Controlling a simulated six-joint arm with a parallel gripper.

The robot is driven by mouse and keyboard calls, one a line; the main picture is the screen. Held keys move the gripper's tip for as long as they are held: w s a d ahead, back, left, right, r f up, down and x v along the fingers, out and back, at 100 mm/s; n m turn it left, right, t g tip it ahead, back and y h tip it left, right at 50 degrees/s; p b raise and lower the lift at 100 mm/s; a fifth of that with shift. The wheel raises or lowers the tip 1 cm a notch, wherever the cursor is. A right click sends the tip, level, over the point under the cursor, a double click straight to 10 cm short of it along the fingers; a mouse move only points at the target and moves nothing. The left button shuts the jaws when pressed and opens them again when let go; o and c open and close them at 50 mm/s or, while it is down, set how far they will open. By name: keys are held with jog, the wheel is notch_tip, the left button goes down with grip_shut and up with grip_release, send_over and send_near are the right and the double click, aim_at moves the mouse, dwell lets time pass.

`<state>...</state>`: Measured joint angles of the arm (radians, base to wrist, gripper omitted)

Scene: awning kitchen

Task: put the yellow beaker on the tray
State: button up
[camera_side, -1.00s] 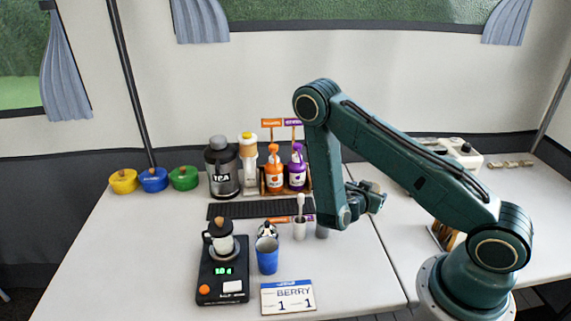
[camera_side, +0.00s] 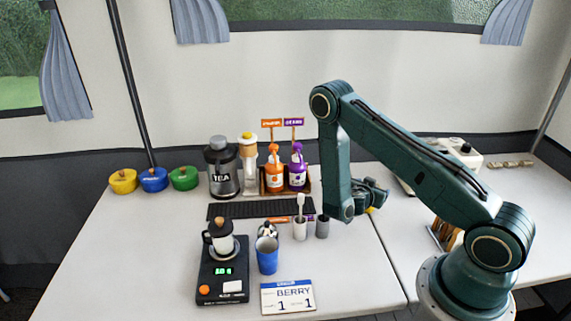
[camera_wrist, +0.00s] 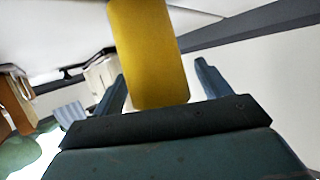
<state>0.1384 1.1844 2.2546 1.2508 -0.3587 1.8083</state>
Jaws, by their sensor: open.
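The yellow beaker (camera_wrist: 150,55) fills the top middle of the wrist view, between the two fingers of my gripper (camera_wrist: 160,86). The fingers are spread, with a gap visible at the right finger; contact on the left is unclear. In the side view my gripper (camera_side: 374,196) is at the right of the table, and only a small yellow patch of the beaker (camera_side: 371,210) shows beneath it. A long black ribbed tray (camera_side: 255,210) lies in the middle of the table, left of my gripper.
A white cup (camera_side: 299,230) and a grey cup (camera_side: 322,227) stand between the tray's right end and my arm. A blue cup (camera_side: 267,256), a scale (camera_side: 221,286) with a pot and a BERRY card (camera_side: 287,297) are in front. Bottles (camera_side: 274,172) stand behind the tray.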

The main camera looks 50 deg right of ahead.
jog(key=shift+c, duration=0.3)
jog(key=c, duration=1.1)
jog(key=shift+r, duration=0.35)
notch_tip(320, 180, up, 19)
dwell(1.6)
jog(key=shift+r, duration=0.2)
dwell(0.7)
jog(key=w+a+n+t+y, duration=0.4)
jog(key=w+a+n+t, duration=0.1)
jog(key=a, duration=0.9)
jog(key=w+a+r+n+t+y, duration=0.1)
jog(key=w+a+n+t+y, duration=0.4)
jog(key=a, duration=0.9)
jog(key=w+n+t, duration=0.1)
jog(key=w+n, duration=0.2)
jog(key=w, duration=0.2)
jog(key=shift+w+a, duration=0.15)
jog(key=shift+w, duration=0.05)
